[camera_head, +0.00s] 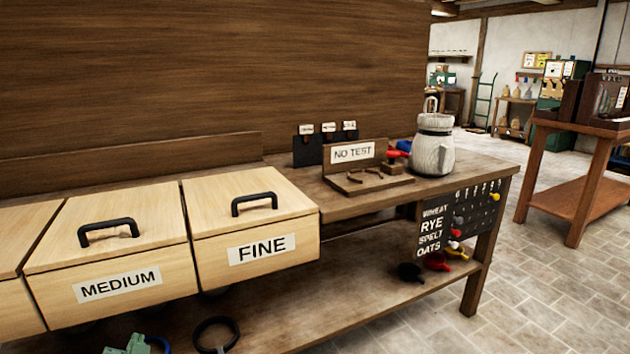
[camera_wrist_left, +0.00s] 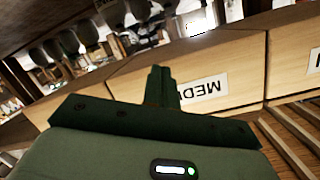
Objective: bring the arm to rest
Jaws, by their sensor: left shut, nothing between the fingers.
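My left gripper (camera_wrist_left: 161,80) is dark green, with its two fingers together and nothing between them. In the head view a pale green part of it (camera_head: 126,345) shows at the bottom edge, below the MEDIUM bin (camera_head: 110,250). In the left wrist view the fingers appear in front of the MEDIUM bin (camera_wrist_left: 205,65), whose label is upside down there. I cannot tell the exact gap to the bin. My right gripper is in neither view.
The FINE bin (camera_head: 250,220) sits beside MEDIUM on the workbench (camera_head: 480,172). A NO TEST stand (camera_head: 352,153) and a pale jug (camera_head: 432,150) stand farther right. A dark ring (camera_head: 215,335) shows below the bins. The tiled floor at right (camera_head: 560,290) is clear.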

